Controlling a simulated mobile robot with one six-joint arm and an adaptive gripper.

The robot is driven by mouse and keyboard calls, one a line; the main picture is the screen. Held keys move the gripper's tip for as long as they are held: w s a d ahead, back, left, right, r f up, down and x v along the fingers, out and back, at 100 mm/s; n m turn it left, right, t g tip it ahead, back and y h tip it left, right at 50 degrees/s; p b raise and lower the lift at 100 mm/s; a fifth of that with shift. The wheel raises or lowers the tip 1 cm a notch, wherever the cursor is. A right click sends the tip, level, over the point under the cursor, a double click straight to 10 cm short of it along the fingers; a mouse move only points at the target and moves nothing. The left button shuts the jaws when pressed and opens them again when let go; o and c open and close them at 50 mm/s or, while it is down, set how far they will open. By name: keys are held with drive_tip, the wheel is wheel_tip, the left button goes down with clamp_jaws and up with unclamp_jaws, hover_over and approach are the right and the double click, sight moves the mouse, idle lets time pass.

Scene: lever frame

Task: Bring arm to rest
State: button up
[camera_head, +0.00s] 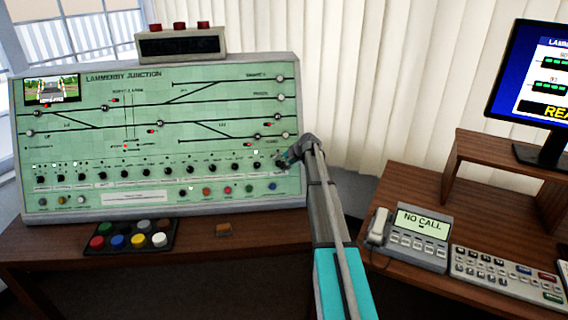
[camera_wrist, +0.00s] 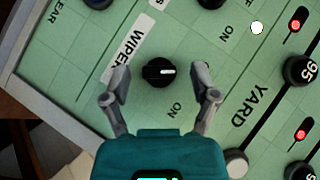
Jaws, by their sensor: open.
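My arm (camera_head: 325,200) reaches forward from the bottom of the head view to the right end of the green signalling panel (camera_head: 160,150). My gripper (camera_head: 287,160) is small there, close to the panel's right edge. In the wrist view my gripper (camera_wrist: 159,80) is open, with one finger on each side of a black rotary knob (camera_wrist: 158,72). The knob is marked WIPER and ON, and its white pointer line lies roughly level in the picture. A gap shows between the knob and each finger. I cannot tell how far the fingertips are from the panel face.
A tray of coloured buttons (camera_head: 130,236) lies on the desk before the panel. At right, a phone unit (camera_head: 410,236) reading NO CALL and a keypad (camera_head: 508,277) sit on a second desk, with a monitor (camera_head: 540,90) on a raised shelf. Other knobs surround the gripper.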

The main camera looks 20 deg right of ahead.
idle(0.3)
drive_tip(key=s+a+f+n+g+h+p, duration=0.1)
drive_tip(key=s+a+n+g, duration=0.15)
drive_tip(key=s+a, duration=0.7)
drive_tip(key=s+a+f+n+g+p, duration=0.1)
drive_tip(key=s+a+f+n+g, duration=0.15)
drive_tip(key=s+a, duration=0.7)
drive_tip(key=s+a+n+g+h, duration=0.1)
drive_tip(key=s+a+n+h, duration=0.1)
drive_tip(key=s, duration=0.9)
drive_tip(key=s+a+n+g+h, duration=0.1)
drive_tip(key=s+a, duration=0.4)
drive_tip(key=s, duration=0.6)
drive_tip(key=shift+s+r+n+g+h+p, duration=0.3)
drive_tip(key=shift+s+n+g+h+p, duration=0.15)
drive_tip(key=shift+n, duration=0.75)
drive_tip(key=shift+w+a, duration=0.1)
drive_tip(key=shift+w, duration=0.05)
